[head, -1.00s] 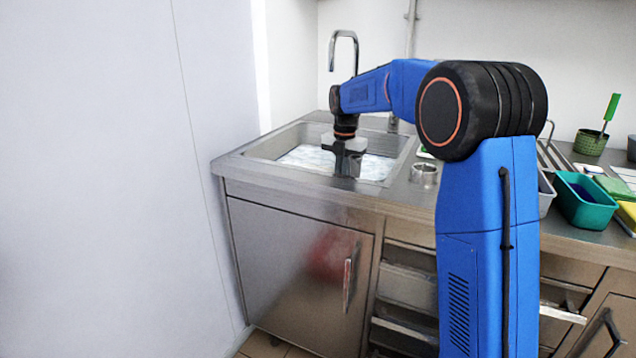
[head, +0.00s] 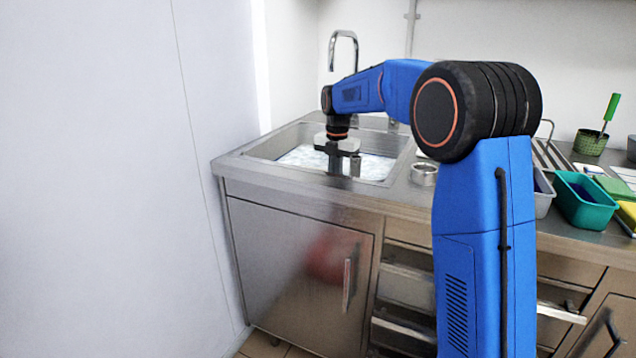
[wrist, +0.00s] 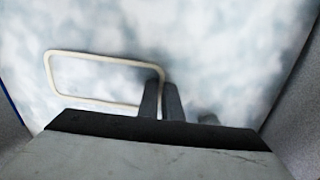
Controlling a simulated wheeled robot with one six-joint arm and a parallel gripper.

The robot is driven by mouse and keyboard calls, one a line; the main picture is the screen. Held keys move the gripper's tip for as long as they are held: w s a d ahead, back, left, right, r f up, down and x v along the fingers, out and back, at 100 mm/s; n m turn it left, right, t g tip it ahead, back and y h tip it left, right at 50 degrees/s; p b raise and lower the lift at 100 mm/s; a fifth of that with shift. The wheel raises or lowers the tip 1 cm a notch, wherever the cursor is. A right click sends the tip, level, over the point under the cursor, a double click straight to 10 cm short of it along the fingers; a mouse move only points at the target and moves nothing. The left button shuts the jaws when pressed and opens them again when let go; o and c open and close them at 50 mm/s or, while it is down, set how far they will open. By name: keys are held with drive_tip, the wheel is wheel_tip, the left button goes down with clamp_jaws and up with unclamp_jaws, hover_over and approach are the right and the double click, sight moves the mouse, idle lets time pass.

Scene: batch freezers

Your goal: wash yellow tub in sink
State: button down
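The sink (head: 262,146) at the back left is filled with pale, foamy water (head: 304,156). My gripper (head: 345,168) points down into the sink, its fingers low at the water. In the wrist view, a pale cream-yellow rim (wrist: 102,56), which looks like the yellow tub's, shows as a rounded rectangle in the foam. My fingers (wrist: 162,102) are close together, one on each side of the rim's right edge, and appear shut on it. The tub's walls and floor are hidden by the foam. In the head view I cannot make out the tub.
The faucet (head: 343,50) rises behind the sink. A metal ring-like cup (head: 424,174) stands on the counter right of the sink. Farther right are a teal tub (head: 584,205) and a green pot (head: 590,143) with a green-handled brush. A wall closes off the left side.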

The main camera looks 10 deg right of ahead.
drive_tip(key=shift+a, duration=0.35)
drive_tip(key=shift+d, duration=2)
wheel_tip(320, 180, up, 18)
drive_tip(key=shift+f, duration=0.25)
idle(0.9)
drive_tip(key=shift+r, duration=0.1)
idle(1.0)
drive_tip(key=shift+r, duration=1.4)
